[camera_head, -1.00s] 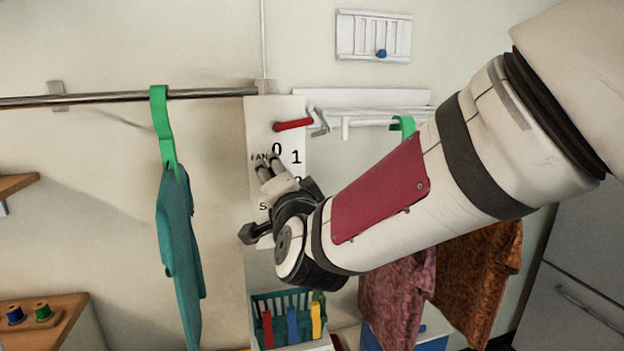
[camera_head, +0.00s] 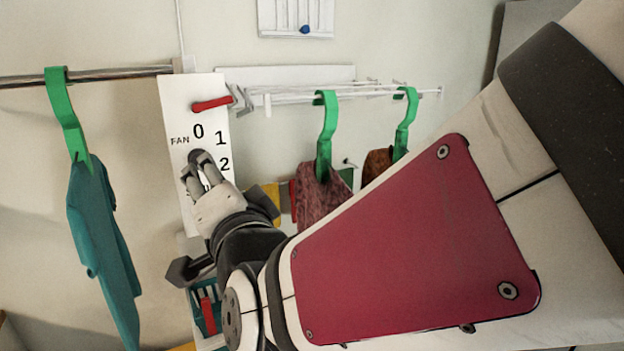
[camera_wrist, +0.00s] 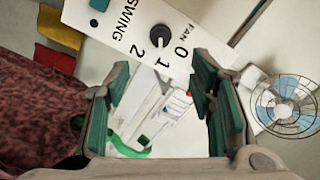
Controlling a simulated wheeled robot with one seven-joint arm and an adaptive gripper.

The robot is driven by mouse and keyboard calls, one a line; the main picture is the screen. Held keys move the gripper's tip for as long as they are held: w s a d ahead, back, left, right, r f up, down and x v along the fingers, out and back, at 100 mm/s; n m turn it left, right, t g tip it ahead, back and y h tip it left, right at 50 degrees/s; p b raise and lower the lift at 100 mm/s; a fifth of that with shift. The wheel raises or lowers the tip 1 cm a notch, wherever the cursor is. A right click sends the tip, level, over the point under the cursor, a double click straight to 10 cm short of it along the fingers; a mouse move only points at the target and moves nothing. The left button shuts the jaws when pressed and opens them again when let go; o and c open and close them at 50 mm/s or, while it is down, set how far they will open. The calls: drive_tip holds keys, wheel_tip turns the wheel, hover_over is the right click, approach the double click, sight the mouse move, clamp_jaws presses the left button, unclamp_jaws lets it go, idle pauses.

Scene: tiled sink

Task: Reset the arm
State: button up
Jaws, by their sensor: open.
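My gripper (camera_head: 203,172) is open and empty, in front of the white fan panel (camera_head: 217,111) in the head view. The panel bears the word FAN, the numbers 0, 1 and 2, and a red lever (camera_head: 211,104) near its top. In the wrist view my gripper (camera_wrist: 160,70) has its two green-padded fingers wide apart. The panel (camera_wrist: 118,23) crosses the top of that view, with a dark round knob (camera_wrist: 160,38) beyond the fingertips. Nothing is held between the fingers. I cannot tell the exact gap between fingers and panel.
A teal shirt (camera_head: 97,240) hangs by a green hanger (camera_head: 66,115) from the metal rail (camera_head: 120,73) at left. A white wall rack (camera_head: 290,77) with two green-hooked garments is right of the panel. A caged fan (camera_wrist: 286,105) shows at right in the wrist view.

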drive_tip(key=s+d+f+n+g+h, duration=0.1)
drive_tip(key=d+f+n+g+h, duration=0.15)
drive_tip(key=d, duration=0.75)
drive_tip(key=s+d+f+n+g+h, duration=0.15)
drive_tip(key=d+h, duration=0.25)
drive_tip(key=d, duration=0.6)
drive_tip(key=s+d+f+n+g+h, duration=0.1)
drive_tip(key=s+d+f+g, duration=0.1)
drive_tip(key=s+d, duration=0.4)
drive_tip(key=s+d+f+g+h, duration=0.2)
drive_tip(key=s+d, duration=0.4)
drive_tip(key=d, duration=0.3)
drive_tip(key=shift+s+n+g, duration=0.15)
drive_tip(key=shift+n+g, duration=0.25)
drive_tip(key=shift+g, duration=0.4)
drive_tip(key=shift+f, duration=0.1)
